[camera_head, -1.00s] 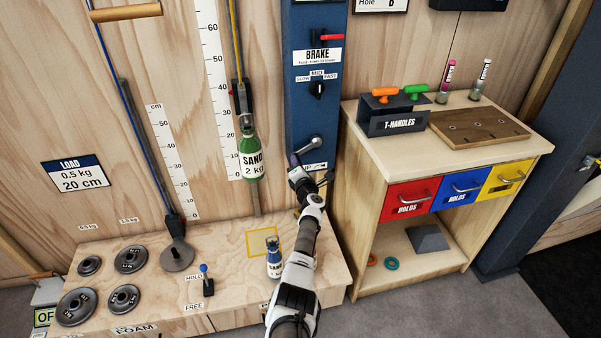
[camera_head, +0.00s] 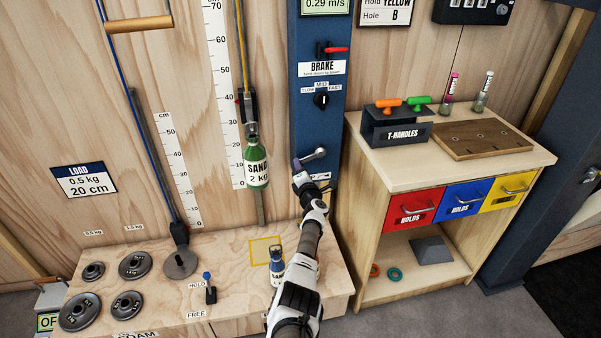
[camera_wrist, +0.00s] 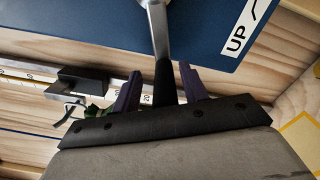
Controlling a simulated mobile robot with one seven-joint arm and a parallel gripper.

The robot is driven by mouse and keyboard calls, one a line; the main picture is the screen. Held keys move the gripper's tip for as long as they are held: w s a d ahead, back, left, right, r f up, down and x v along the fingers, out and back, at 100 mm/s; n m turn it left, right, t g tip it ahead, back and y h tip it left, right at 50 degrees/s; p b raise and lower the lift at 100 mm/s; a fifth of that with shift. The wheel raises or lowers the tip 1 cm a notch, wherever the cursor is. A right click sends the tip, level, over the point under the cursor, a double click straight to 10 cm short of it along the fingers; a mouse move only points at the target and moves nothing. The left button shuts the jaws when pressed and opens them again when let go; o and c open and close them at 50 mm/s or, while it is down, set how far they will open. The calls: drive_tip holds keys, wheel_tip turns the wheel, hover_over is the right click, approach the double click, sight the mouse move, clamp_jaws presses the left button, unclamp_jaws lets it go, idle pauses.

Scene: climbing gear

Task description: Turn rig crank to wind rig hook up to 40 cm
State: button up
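The rig crank (camera_head: 313,155) is a grey arm on the lower part of the blue column, below the brake. My gripper (camera_head: 297,162) is at its handle end, left of and below the pivot. In the wrist view, the crank's black grip (camera_wrist: 164,82) stands between my two purple fingers (camera_wrist: 161,90), with a visible gap on each side. The fingers look open around it. A green bottle marked "SAND 2 kg" (camera_head: 256,167) hangs on the yellow rope, beside the cm scale (camera_head: 229,90). The rig hook (camera_wrist: 70,111) shows below a dark block in the wrist view.
The brake's red lever (camera_head: 337,49) points right; the speed knob (camera_head: 321,100) below it appears at MID. A drawer cabinet (camera_head: 359,220) stands right of the column.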

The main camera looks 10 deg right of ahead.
drive_tip(key=shift+s+f, duration=0.1)
drive_tip(key=shift+f, duration=0.1)
drive_tip(key=s+p, duration=0.5)
drive_tip(key=s, duration=0.8)
drive_tip(key=shift+s+d+p, duration=0.2)
drive_tip(key=shift+s+p, duration=0.15)
drive_tip(key=shift+p, duration=0.05)
